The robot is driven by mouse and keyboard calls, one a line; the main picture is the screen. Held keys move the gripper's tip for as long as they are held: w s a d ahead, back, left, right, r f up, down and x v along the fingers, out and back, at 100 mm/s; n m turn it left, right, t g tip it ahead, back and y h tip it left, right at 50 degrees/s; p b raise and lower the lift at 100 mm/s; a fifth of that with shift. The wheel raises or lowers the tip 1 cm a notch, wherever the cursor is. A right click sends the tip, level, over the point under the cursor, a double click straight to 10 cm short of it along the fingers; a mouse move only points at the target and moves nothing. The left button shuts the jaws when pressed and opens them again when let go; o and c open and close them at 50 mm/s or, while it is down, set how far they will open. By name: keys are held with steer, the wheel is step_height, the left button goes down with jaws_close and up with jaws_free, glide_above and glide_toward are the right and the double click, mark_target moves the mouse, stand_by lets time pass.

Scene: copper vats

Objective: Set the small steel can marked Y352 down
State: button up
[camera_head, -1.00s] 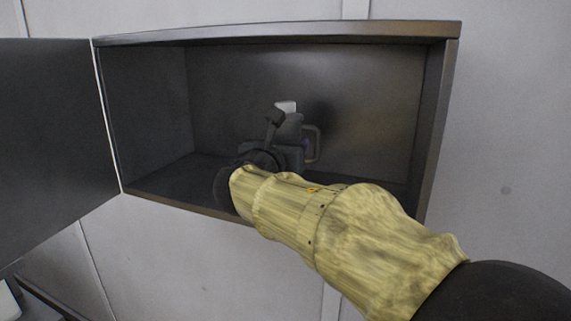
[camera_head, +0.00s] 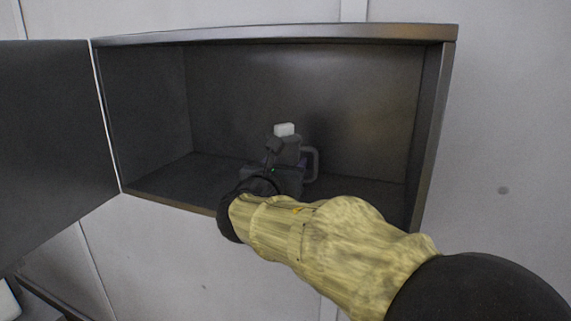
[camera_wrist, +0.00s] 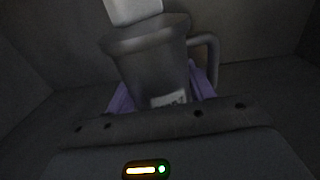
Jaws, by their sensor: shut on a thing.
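The small steel can (camera_head: 290,150) is grey with a side handle and a pale block-like top. It is inside the open dark cabinet (camera_head: 447,130). In the wrist view the can (camera_wrist: 150,70) stands nearly upright between purple finger pads, with its handle at the right and a pale label low on its front, too blurred to read. My gripper (camera_wrist: 163,92) is shut on the can. It also shows in the head view (camera_head: 272,180), partly hidden by my wrist. The can's base is hidden, so I cannot tell whether it touches the cabinet floor.
The cabinet door (camera_head: 45,140) hangs open at the left. The cabinet floor (camera_head: 170,182) is bare to the left of the can. The side walls, back wall and top edge enclose my gripper. A pale panelled wall (camera_head: 510,130) lies behind.

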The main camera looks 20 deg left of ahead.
steer(key=o, duration=1.3)
steer(key=shift+s, duration=0.1)
steer(key=s+b, duration=0.5)
steer(key=s, duration=0.6)
steer(key=shift+s, duration=0.4)
steer(key=shift+s, duration=0.2)
